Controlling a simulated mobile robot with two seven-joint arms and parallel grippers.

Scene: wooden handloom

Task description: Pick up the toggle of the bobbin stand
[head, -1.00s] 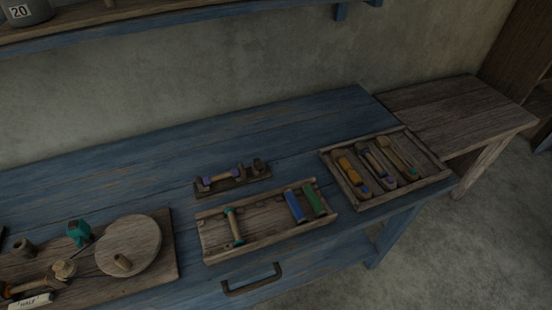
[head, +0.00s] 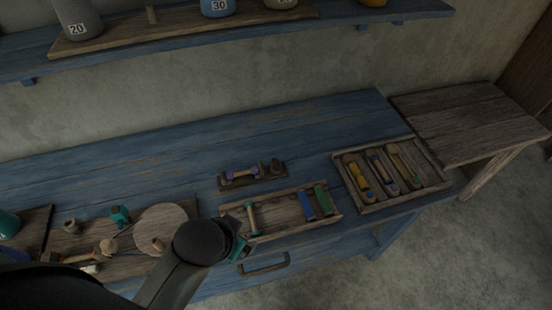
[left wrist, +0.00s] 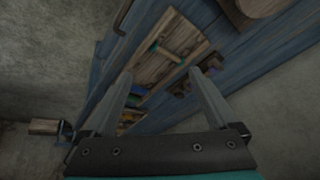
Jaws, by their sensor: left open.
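The bobbin stand (head: 253,176) is a small dark wooden stand at the middle of the blue bench, behind the bobbin tray. A purple bobbin (head: 242,173) lies across it. A small dark knob-like piece at its right end looks like the toggle (head: 276,166). My left gripper (head: 240,247) is in front of the tray, nearer the camera than the stand, its fingers mostly hidden by my arm. In the left wrist view its jaws (left wrist: 160,74) are open and empty. Purple parts of the stand (left wrist: 181,86) show beside one finger there. My right gripper is not in view.
The bobbin tray (head: 272,232) holds teal, blue and green bobbins. A tray of tools (head: 440,184) stands to its right. A round wooden disc (head: 165,222) on a board is at left. A shelf (head: 335,22) with weights runs above. The bench behind the stand is clear.

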